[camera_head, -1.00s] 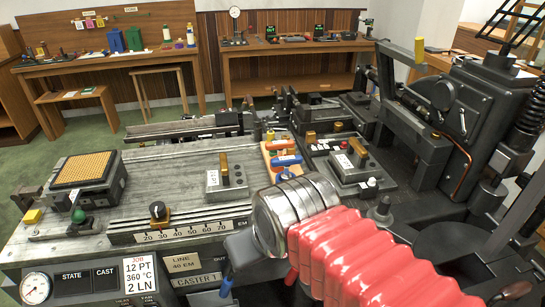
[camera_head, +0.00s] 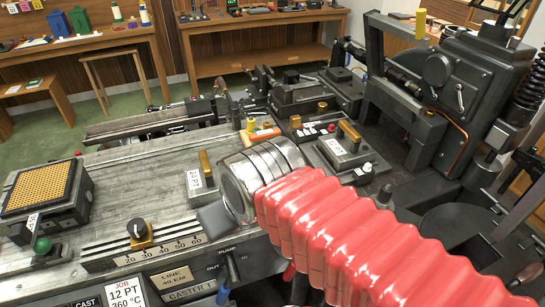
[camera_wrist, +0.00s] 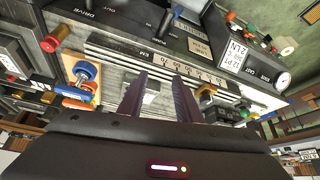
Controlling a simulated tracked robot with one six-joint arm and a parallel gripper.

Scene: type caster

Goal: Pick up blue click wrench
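A blue-handled tool, which looks like the blue click wrench (camera_wrist: 84,71), lies on an orange tray at the left of the wrist view. In the head view only the far part of the orange tray (camera_head: 261,135) shows, and my arm hides the blue tool. My gripper (camera_wrist: 160,78) is open and empty, with a clear gap between its two dark fingers. It is over the machine bed, to one side of the tray, and touches nothing that I can see. In the head view my arm mostly hides the gripper.
A grey block with a brass handle (camera_head: 202,170) stands on the bed left of my arm. A similar block (camera_head: 346,150) is to its right. A numbered scale with a black knob (camera_head: 138,230) runs along the front. A tall machine housing (camera_head: 440,75) rises at right.

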